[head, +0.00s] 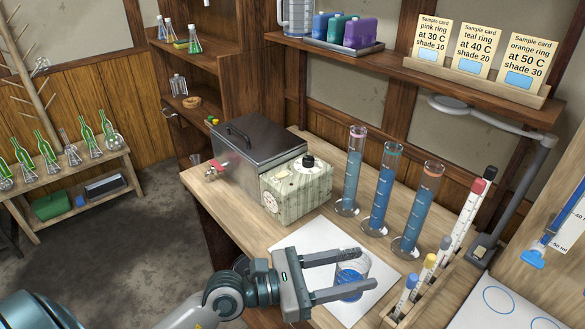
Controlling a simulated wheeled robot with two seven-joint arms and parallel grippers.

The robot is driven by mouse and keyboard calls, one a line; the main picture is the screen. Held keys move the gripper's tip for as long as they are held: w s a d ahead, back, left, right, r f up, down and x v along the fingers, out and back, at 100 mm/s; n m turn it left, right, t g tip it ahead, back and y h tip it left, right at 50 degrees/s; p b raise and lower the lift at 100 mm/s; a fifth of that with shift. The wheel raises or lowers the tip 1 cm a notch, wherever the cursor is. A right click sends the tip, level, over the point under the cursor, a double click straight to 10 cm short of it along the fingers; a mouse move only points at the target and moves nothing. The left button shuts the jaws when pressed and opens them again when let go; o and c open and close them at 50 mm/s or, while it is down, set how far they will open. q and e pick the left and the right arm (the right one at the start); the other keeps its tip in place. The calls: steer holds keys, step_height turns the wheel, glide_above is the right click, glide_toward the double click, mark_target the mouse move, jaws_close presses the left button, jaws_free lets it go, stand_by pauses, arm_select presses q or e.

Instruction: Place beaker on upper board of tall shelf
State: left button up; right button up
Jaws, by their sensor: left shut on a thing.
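The beaker (351,268) is a small clear glass with blue liquid, upright over the white sheet (305,240) on the bench. My left gripper (352,274) reaches in from the bottom left, with one finger on each side of the beaker, and is shut on it. I cannot tell whether its base touches the sheet; the near finger hides part of it. The tall shelf (240,70) is a dark wooden case at the back left. Its upper board (211,46) holds small flasks with green and other liquids. My right gripper is not in view.
A metal bath (243,150) with a dial box (297,187) stands between the beaker and the tall shelf. Several blue-filled cylinders (382,190) stand right of the sheet. A wall shelf (400,72) overhangs the bench.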

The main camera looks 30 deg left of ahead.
arm_select(q)
steer(key=w+a+n+t+y, duration=0.3)
steer(key=a+y, duration=0.1)
steer(key=a, duration=0.4)
steer(key=shift+a+f+n+t, duration=0.25)
steer(key=shift+a+n+t, duration=0.05)
steer(key=shift+a, duration=0.1)
steer(key=shift+a+f+y, duration=0.1)
steer(key=shift+a+y, duration=0.2)
steer(key=shift+a, duration=0.1)
steer(key=shift+c, duration=0.2)
